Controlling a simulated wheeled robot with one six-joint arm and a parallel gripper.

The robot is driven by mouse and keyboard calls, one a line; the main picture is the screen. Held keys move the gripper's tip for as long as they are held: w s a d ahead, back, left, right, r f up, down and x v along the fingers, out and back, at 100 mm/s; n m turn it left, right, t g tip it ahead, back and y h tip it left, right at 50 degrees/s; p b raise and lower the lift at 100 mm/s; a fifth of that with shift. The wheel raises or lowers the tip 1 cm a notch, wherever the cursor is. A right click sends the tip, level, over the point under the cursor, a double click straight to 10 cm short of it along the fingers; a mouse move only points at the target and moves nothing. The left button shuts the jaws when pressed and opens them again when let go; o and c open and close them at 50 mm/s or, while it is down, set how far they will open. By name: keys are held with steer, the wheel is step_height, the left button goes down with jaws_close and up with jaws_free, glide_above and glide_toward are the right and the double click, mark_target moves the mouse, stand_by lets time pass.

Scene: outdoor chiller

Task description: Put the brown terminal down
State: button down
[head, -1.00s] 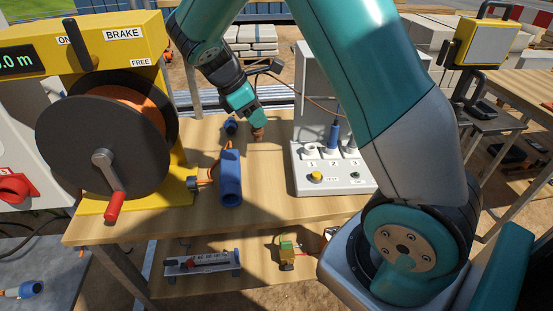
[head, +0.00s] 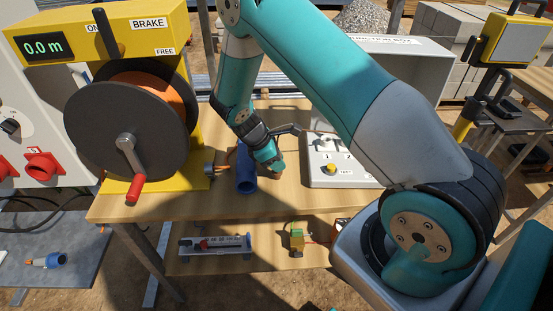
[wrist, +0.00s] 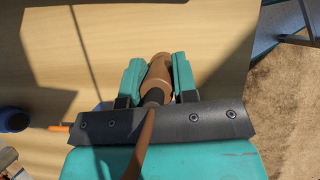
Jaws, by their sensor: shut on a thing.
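The brown terminal (wrist: 157,73) is between the two teal fingers of my gripper (wrist: 158,80) in the wrist view, with its brown cable (wrist: 145,140) running back toward the wrist. My gripper (head: 271,165) is shut on it. Only a small brown tip of the terminal (head: 277,174) shows there. I cannot tell whether it touches the tabletop.
A white box with numbered sockets (head: 318,178) stands right of the gripper, partly hidden by my arm. A cable reel (head: 125,125) with a yellow frame stands at left. The table's front edge is close; bare wood lies in front of the gripper.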

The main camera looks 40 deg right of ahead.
steer(key=shift+f, duration=0.1)
steer(key=c, duration=0.9)
jaws_free()
steer(key=b+v, duration=0.3)
steer(key=v, duration=0.9)
steer(key=s+a+r+m+t+y, duration=0.2)
steer(key=s+a+r+m+y, duration=0.15)
steer(key=s+a+r, duration=0.55)
steer(key=s+a+r+m+y, duration=0.1)
steer(key=s+a+r+y, duration=0.2)
steer(key=s, duration=0.5)
steer(key=s+a+r+m+y, duration=0.1)
steer(key=s+a+r+y, duration=0.2)
steer(key=s, duration=0.5)
steer(key=shift+s+a+r+t, duration=0.25)
steer(key=shift+a+r+t, duration=0.15)
steer(key=shift+a+r, duration=0.5)
